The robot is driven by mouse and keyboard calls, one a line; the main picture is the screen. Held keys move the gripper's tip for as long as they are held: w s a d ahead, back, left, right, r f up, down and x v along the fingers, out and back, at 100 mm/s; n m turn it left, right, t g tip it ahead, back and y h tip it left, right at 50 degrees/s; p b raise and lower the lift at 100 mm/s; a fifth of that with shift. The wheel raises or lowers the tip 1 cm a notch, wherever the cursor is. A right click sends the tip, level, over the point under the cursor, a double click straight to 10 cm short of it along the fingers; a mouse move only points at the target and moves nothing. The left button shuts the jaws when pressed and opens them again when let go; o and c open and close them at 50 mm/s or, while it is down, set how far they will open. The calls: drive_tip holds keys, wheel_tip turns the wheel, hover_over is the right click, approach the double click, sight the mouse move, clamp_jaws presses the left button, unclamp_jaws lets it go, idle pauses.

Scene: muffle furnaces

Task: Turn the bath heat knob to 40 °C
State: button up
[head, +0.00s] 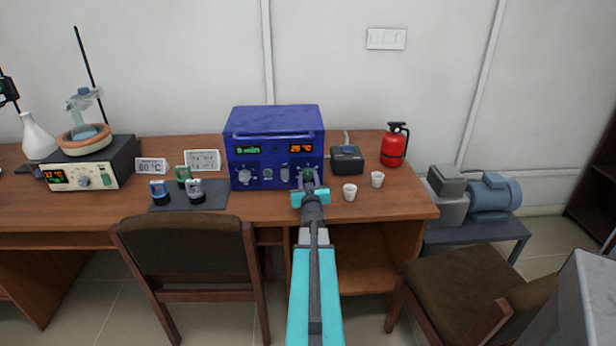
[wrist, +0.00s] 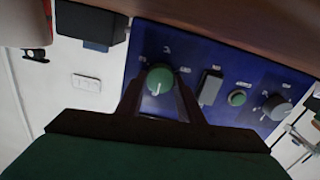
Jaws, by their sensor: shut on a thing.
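The blue bath unit (head: 275,140) stands on the wooden bench, with a green display at left reading about 0 min and an orange display at right that looks like 25 °C. Below the orange display is the green heat knob (head: 308,174), largely behind my gripper (head: 309,185) in the head view. The wrist view shows the green knob (wrist: 160,76) between the two dark fingers of my gripper (wrist: 160,92), which is shut on it. A pale pointer line on the knob points down in that view. The scale marks around it are too small to read.
A grey knob (head: 244,177) is at the unit's left. A black box (head: 347,159), white cups (head: 350,192) and a red extinguisher (head: 395,146) stand at right. A hotplate (head: 90,170), a 60 °C sign (head: 151,166) and a dark mat (head: 215,200) are at left.

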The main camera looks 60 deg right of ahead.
drive_tip(key=shift+m, duration=0.3)
drive_tip(key=o, duration=1.1)
drive_tip(key=shift+s+a, duration=0.1)
drive_tip(key=shift+s, duration=0.05)
drive_tip(key=shift+b+v, duration=0.4)
drive_tip(key=shift+v, duration=2.2)
drive_tip(key=p+v, duration=0.2)
drive_tip(key=v, duration=0.1)
drive_tip(key=shift+r+p, duration=0.2)
drive_tip(key=shift+p, duration=0.7)
drive_tip(key=a+p, duration=0.1)
drive_tip(key=p, duration=0.2)
drive_tip(key=shift+s+f, duration=0.1)
drive_tip(key=shift+s, duration=0.2)
drive_tip(key=shift+s+a+p, duration=0.1)
drive_tip(key=shift+p, duration=0.45)
